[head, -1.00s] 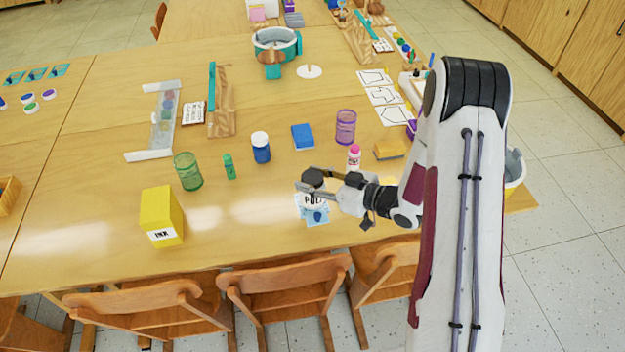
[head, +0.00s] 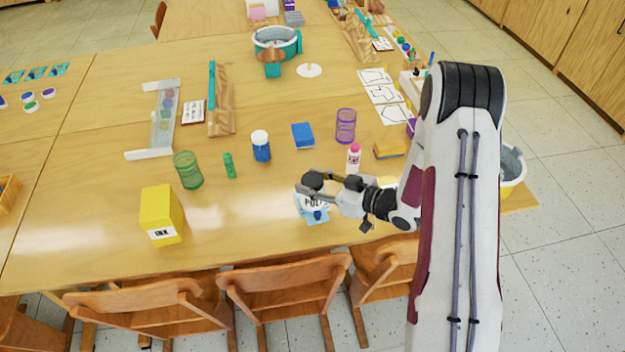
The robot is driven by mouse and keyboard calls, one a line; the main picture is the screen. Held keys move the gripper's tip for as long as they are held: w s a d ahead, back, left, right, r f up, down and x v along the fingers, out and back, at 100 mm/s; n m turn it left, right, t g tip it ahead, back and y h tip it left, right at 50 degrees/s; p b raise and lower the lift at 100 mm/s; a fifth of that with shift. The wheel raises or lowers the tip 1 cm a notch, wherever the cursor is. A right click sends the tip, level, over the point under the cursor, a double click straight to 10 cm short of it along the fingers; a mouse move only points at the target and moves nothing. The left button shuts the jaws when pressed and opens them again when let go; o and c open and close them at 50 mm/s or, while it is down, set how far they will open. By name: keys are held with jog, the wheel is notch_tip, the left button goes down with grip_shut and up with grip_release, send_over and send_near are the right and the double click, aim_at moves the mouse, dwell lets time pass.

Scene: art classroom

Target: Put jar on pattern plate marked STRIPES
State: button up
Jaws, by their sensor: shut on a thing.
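My gripper (head: 314,184) is low over the near part of the table, right of centre, with its fingers pointing left. It is shut on a jar with a dark round lid (head: 313,179); the fingers hide much of its body. Directly below is a light blue patterned piece (head: 317,216) with a darker blue spot. White lettering area above it reads roughly "POL"; I cannot tell whether it belongs to the jar or the piece. I cannot tell whether the jar touches anything below. No STRIPES marking is legible. A yellow patch (head: 388,182) shows partly behind my wrist.
A pink-capped bottle (head: 354,158) stands just behind my gripper. A yellow-brown block (head: 389,149), purple mesh cup (head: 345,126), blue sponge (head: 303,136), blue jar (head: 261,147), green cup (head: 188,170) and yellow INK box (head: 162,215) stand around. The table between box and gripper is clear.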

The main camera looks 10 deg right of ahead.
jog(key=o, duration=1.4)
jog(key=shift+f, duration=0.1)
jog(key=shift+r, duration=0.5)
jog(key=shift+s+d+r, duration=0.1)
jog(key=shift+d+r, duration=0.05)
jog(key=shift+r, duration=0.05)
jog(key=shift+v, duration=5.85)
jog(key=shift+r, duration=0.1)
